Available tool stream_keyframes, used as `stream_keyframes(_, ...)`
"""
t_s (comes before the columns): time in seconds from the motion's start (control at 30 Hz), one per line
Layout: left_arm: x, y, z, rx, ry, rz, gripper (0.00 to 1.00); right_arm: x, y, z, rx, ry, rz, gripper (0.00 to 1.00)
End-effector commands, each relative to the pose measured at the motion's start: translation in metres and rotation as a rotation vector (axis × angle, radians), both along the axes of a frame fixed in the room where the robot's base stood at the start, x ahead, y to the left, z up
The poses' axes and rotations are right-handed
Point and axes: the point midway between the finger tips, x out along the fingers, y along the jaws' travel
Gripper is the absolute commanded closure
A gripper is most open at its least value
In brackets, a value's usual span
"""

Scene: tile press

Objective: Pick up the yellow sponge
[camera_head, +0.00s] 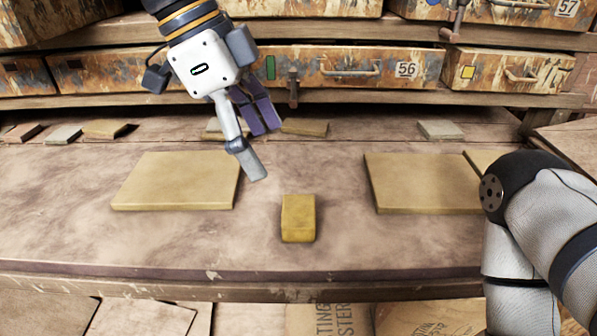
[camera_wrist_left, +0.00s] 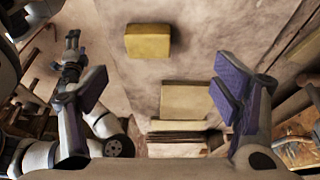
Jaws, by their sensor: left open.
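The yellow sponge (camera_head: 298,218) is a small block lying on the stone-like worktop, near its front edge, between two flat tan tiles. My left gripper (camera_head: 258,140) is open and empty above the worktop, up and to the left of the sponge and apart from it. In the left wrist view the sponge (camera_wrist_left: 148,42) shows at the top, beyond the gap between the two spread purple-padded fingers (camera_wrist_left: 160,87). My right arm shows at the right of the head view with its gripper out of frame. A small, unclear gripper-like part of it shows at the left of the wrist view.
A tan tile lies left (camera_head: 178,181) and another right (camera_head: 420,184) of the sponge. Several small tiles lie along the back, below a drawer marked 56 (camera_head: 350,68). The worktop around the sponge is clear. Its front edge (camera_head: 240,275) is close.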

Motion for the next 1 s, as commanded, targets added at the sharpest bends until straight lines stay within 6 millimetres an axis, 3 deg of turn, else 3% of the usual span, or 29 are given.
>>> stream_keyframes(0.07, -0.001, -0.002, -0.004, 0.001, 0.001, -0.002, 0.18, -0.001, 0.0, 0.0, 0.0, 0.003, 0.0, 0.39)
stream_keyframes(0.3, -0.002, -0.022, -0.052, 0.002, 0.004, -0.001, 0.18, -0.004, 0.0, 0.0, 0.0, 0.01, 0.0, 0.39)
stream_keyframes(0.7, -0.008, -0.049, -0.107, 0.002, 0.001, 0.001, 0.18, -0.002, 0.0, 0.001, 0.0, 0.004, 0.0, 0.39)
stream_keyframes(0.93, -0.007, -0.051, -0.109, 0.0, -0.003, 0.001, 0.18, -0.002, 0.0, 0.001, 0.0, 0.004, 0.0, 0.39)
stream_keyframes(0.97, -0.007, -0.051, -0.109, 0.0, -0.003, 0.001, 0.21, -0.002, 0.0, 0.001, 0.0, 0.004, 0.0, 0.39)
stream_keyframes(1.0, -0.007, -0.051, -0.109, 0.0, -0.003, 0.001, 0.3, -0.002, 0.0, 0.001, 0.0, 0.004, 0.0, 0.39)
